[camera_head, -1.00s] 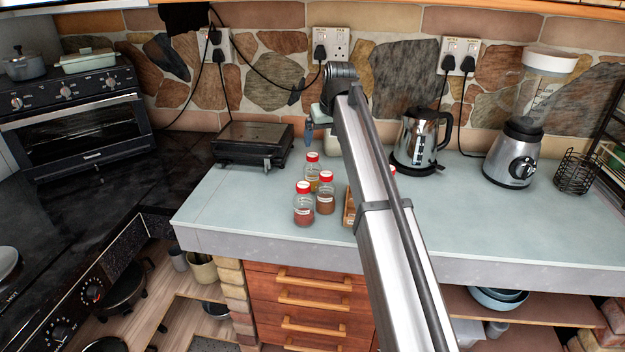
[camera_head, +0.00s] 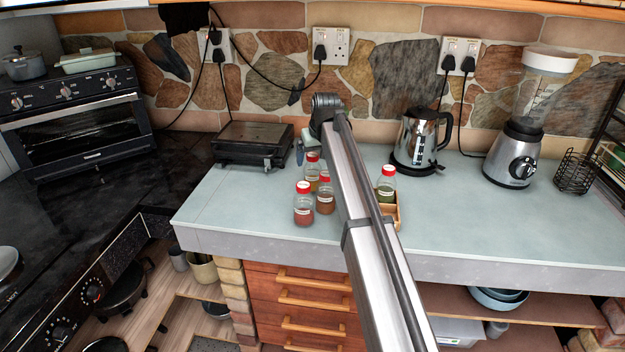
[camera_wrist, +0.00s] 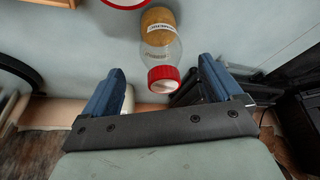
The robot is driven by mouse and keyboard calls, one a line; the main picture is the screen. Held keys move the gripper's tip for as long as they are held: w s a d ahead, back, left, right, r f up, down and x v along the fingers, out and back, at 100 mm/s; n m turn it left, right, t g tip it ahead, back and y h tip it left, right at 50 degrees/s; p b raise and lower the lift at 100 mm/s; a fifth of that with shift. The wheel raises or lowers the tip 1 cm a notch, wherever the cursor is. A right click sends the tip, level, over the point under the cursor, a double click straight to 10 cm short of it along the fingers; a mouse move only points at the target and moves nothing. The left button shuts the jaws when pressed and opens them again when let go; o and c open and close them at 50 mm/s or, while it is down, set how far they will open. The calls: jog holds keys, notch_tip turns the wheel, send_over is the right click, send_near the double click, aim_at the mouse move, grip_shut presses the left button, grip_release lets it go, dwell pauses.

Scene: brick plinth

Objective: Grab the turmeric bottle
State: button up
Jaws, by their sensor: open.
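The turmeric bottle (camera_head: 313,173), a clear jar with yellow-orange powder and a red lid, stands upright at the back of a small group on the counter. In the wrist view the turmeric bottle (camera_wrist: 160,42) shows its red lid nearest me, in the gap between my fingers. My gripper (camera_wrist: 160,68) is open, with one blue finger on each side of the lid's line and visible room on both sides. In the head view my gripper (camera_head: 302,148) is just behind the bottle, partly hidden by my arm.
Two red-lidded jars with reddish-brown powder (camera_head: 304,210) (camera_head: 325,196) stand in front of the turmeric. A green-filled jar (camera_head: 386,188) stands in a wooden tray (camera_head: 397,217) to the right. A black grill (camera_head: 252,143) is left and a kettle (camera_head: 418,140) right.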

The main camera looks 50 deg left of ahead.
aim_at(312, 163)
jog(key=shift+a+x, duration=0.15)
jog(key=shift+x, duration=1)
jog(key=shift+a+x, duration=0.15)
jog(key=shift+x, duration=1.05)
jog(key=shift+s+r, duration=0.1)
jog(key=shift+r, duration=0.05)
jog(key=shift+c, duration=0.2)
jog(key=c, duration=1.5)
jog(key=shift+r, duration=0.15)
